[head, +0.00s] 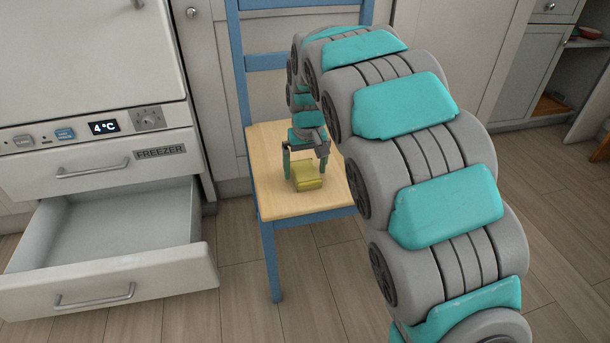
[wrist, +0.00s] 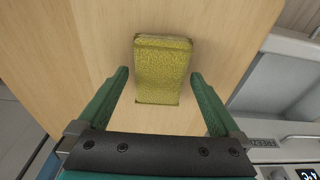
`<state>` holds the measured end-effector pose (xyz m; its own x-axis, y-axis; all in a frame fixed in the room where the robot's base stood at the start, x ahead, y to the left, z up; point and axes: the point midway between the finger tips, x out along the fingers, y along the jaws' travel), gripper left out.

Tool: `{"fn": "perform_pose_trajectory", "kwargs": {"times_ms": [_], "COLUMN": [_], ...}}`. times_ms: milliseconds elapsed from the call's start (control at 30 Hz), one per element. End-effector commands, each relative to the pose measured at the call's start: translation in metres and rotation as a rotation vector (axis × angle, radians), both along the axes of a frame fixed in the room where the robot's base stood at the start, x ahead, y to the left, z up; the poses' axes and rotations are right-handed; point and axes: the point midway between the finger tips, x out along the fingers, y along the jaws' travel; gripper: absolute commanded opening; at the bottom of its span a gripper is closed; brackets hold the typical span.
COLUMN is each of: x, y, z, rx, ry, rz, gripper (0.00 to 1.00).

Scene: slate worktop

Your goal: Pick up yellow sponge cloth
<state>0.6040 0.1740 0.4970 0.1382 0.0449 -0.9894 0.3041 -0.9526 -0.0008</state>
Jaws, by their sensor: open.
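The yellow sponge cloth (head: 307,177) lies on the wooden seat of a blue chair in the head view. In the wrist view the sponge cloth (wrist: 162,70) is a textured yellow block, its near end between the two green fingers and its far end beyond their tips. My gripper (head: 305,175) is open above the seat, with its fingers around the cloth's position. In the wrist view my gripper (wrist: 160,74) shows a gap on each side of the cloth, and neither finger appears to touch it.
The chair seat (head: 270,150) is otherwise bare, and the blue chair back (head: 240,70) rises behind it. An open, empty freezer drawer (head: 110,235) stands out at left. Cabinets (head: 215,80) stand behind the chair. The wood floor is clear in front.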

Motion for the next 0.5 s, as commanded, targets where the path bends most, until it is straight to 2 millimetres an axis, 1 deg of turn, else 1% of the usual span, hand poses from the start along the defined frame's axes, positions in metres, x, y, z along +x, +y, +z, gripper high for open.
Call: {"fn": "perform_pose_trajectory", "kwargs": {"times_ms": [67, 267, 500], "x": [0.0007, 0.0013, 0.0014], "y": [0.0003, 0.0004, 0.0003], "z": [-0.005, -0.0044, -0.0041], "rx": [0.0, 0.0, 0.0], "ry": [0.0, -0.003, -0.004], "rz": [0.0, 0.001, 0.001], "gripper": [1.0, 0.99, 0.72]}}
